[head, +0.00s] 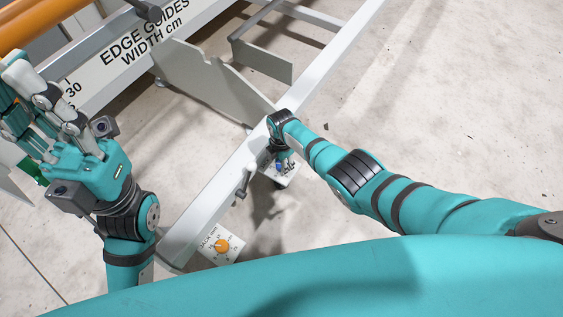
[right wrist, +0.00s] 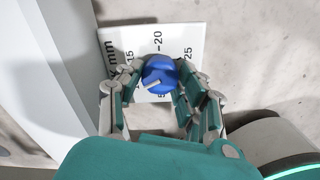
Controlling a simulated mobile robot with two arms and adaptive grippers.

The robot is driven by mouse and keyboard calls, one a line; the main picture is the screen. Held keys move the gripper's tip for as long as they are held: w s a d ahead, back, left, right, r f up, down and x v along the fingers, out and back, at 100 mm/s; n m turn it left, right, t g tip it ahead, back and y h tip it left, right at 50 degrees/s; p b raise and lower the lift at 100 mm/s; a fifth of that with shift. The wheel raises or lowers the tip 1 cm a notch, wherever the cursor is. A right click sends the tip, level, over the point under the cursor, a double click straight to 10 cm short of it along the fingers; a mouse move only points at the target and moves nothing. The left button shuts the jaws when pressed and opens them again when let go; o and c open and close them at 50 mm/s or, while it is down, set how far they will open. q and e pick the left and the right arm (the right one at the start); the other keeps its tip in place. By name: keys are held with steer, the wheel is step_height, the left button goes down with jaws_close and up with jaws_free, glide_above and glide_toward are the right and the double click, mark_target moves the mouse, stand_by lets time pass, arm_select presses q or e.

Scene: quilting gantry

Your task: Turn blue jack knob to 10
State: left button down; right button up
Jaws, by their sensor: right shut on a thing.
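The blue jack knob (right wrist: 160,73) sits on a white dial plate (right wrist: 118,38) in the right wrist view. The plate shows 15, 20, 25 and "mm". A pale pointer line on the knob slants to the lower left; the mark it meets is hidden by my fingers. My right gripper (right wrist: 160,92) is shut on the knob, with a finger on each side. In the head view the knob (head: 279,167) shows small beneath my right gripper (head: 282,158). My left gripper (head: 18,95) is raised at the left, away from the knob; its finger gap is unclear.
A long pale rail (head: 215,200) runs diagonally beside the dial plate, with a grey crank handle (head: 245,180) on it. An orange knob (head: 221,246) on another jack plate is nearer me. An edge guide beam (head: 150,45) lies at upper left. The floor at right is open.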

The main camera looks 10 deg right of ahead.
steer(key=shift+n, duration=0.5)
steer(key=o, duration=1.1)
steer(key=shift+o, duration=0.2)
steer(key=shift+r, duration=0.1)
step_height(320, 180, up, 12)
steer(key=shift+a, duration=0.1)
